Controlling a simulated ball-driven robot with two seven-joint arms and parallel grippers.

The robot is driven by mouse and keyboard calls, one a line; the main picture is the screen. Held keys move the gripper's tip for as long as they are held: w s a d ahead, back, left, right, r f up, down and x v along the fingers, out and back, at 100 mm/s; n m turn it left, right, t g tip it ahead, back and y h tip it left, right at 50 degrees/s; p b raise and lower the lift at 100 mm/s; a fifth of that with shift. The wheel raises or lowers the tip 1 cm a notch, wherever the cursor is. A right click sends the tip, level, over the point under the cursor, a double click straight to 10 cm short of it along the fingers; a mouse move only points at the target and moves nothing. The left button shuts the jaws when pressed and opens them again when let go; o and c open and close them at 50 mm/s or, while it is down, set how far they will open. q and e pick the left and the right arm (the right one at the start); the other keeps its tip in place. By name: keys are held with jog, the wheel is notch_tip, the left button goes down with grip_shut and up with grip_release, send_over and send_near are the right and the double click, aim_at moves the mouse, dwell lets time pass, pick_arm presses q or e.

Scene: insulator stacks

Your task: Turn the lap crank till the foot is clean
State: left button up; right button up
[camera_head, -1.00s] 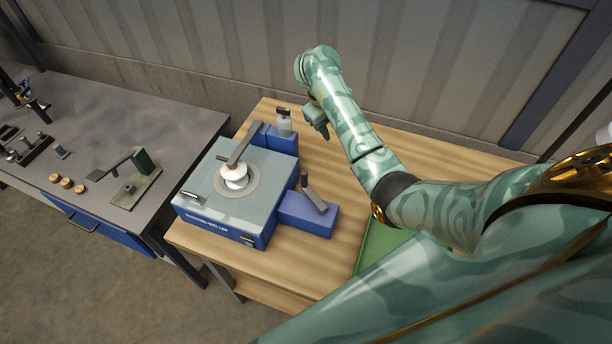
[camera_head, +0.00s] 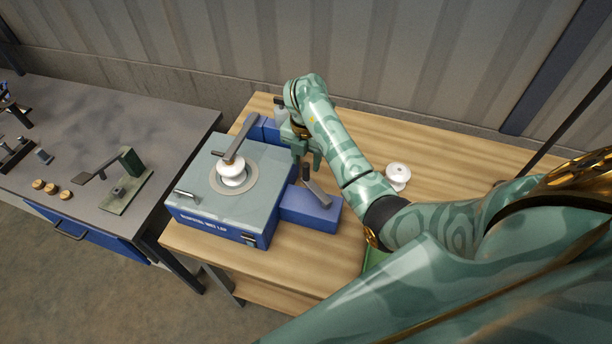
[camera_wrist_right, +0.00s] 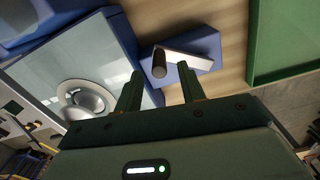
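The lap is a blue box (camera_head: 222,208) with a grey top. A white insulator (camera_head: 232,169) stands on its round plate under a dark hold-down arm (camera_head: 238,142); its foot is hidden. The crank (camera_head: 316,188) is a grey arm with an upright handle on the low blue block at the lap's right side. My right gripper (camera_head: 307,162) is open, just above and behind the crank. In the right wrist view its fingers (camera_wrist_right: 160,73) are apart, with the crank's dark handle (camera_wrist_right: 159,64) between and beyond them, apparently not touched. My left gripper is out of view.
Another white insulator (camera_head: 397,174) stands on the wooden table (camera_head: 450,150) right of my arm. A grey bench (camera_head: 90,120) at left carries a small green press (camera_head: 125,185) and several corks (camera_head: 52,188).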

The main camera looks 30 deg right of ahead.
aim_at(316, 186)
notch_tip(316, 186, down, 5)
jog(key=shift+f+b, duration=0.1)
jog(key=shift+b, duration=0.4)
grip_shut()
